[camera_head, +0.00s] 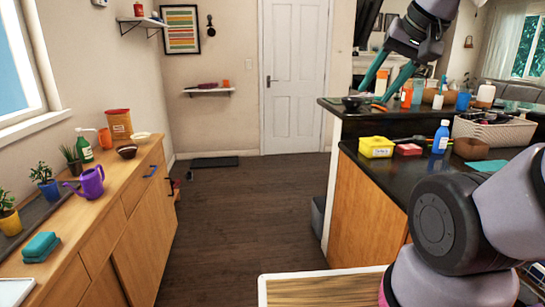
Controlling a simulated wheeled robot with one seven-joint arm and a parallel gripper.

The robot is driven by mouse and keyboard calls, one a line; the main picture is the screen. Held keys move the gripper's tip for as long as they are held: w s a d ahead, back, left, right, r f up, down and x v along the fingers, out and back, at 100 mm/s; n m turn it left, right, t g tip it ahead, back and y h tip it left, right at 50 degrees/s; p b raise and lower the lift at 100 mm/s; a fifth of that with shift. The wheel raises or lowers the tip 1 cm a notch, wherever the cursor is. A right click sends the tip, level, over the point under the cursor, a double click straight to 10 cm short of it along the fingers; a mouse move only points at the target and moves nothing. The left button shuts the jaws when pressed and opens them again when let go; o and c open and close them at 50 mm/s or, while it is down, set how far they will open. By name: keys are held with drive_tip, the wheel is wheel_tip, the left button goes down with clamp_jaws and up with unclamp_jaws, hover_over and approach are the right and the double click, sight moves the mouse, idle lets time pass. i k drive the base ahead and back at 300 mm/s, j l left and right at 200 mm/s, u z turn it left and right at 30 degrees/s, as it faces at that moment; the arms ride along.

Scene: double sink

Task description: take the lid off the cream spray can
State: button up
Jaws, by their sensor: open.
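My gripper (374,95) is at the upper right, angled down and to the left over the raised dark counter. Its two teal fingers are spread apart. A small upright item with an orange top (381,82) shows between the fingers in the picture; I cannot tell whether they touch it. A pale cream cylinder (485,97) stands farther right on the same counter. I cannot tell for sure which of these is the cream spray can, and no lid edge is clear at this size.
An orange bottle (406,97), a dark bowl (353,102) and several small containers crowd the raised counter. A blue bottle (441,137), yellow box (376,147) and woven basket (495,132) are on the lower counter. The wooden floor (240,220) is clear.

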sight(382, 74)
drive_tip(key=i+j+u, duration=0.15)
drive_tip(key=i, duration=0.5)
drive_tip(key=i+j+u, duration=0.15)
drive_tip(key=i, duration=0.45)
drive_tip(key=i+z, duration=0.1)
drive_tip(key=i, duration=1.95)
drive_tip(key=i+z, duration=0.1)
drive_tip(key=i, duration=2)
drive_tip(key=i+l+z, duration=0.15)
drive_tip(key=i+z, duration=0.65)
drive_tip(key=i, duration=0.2)
drive_tip(key=i+j+z, duration=0.35)
drive_tip(key=i, duration=0.15)
drive_tip(key=i+j+z, duration=0.2)
drive_tip(key=i+z, duration=0.2)
drive_tip(key=i+l+z, duration=0.1)
drive_tip(key=z, duration=0.35)
drive_tip(key=i+z, duration=0.35)
drive_tip(key=z, duration=0.15)
drive_tip(key=i+z, duration=0.25)
drive_tip(key=z, duration=0.2)
drive_tip(key=i+j+z, duration=0.2)
drive_tip(key=z, duration=0.25)
drive_tip(key=i+j+z, duration=0.2)
drive_tip(key=z, duration=0.25)
drive_tip(key=i+z, duration=0.25)
drive_tip(key=z, duration=0.25)
drive_tip(key=i+z, duration=0.2)
drive_tip(key=z, duration=0.3)
